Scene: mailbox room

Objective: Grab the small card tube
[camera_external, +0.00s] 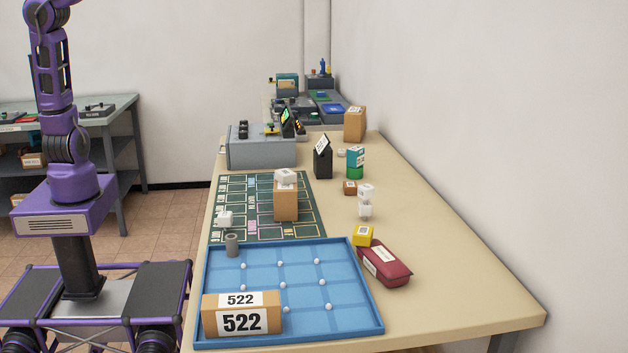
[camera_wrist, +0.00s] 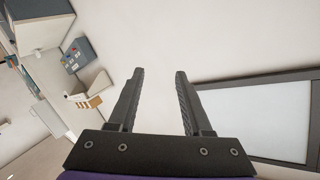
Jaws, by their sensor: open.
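A small grey tube (camera_external: 232,245) with a dark hollow top stands upright at the back left corner of the blue tray (camera_external: 374,300). It looks like the small card tube. My gripper (camera_wrist: 158,75) is in the wrist view, with its two dark fingers apart and nothing between them. It faces a pale wall and is turned away from the table. The external view shows my arm at the left, but its gripper end is out of that picture. The tube does not show in the wrist view.
A cardboard box marked 522 (camera_external: 242,316) lies in the tray's front left, near several white balls. A green mat (camera_external: 310,220) carries a tall box (camera_external: 286,203) behind the tray. A red case (camera_external: 385,266) and yellow box (camera_external: 362,236) sit to the right. The table's front right is clear.

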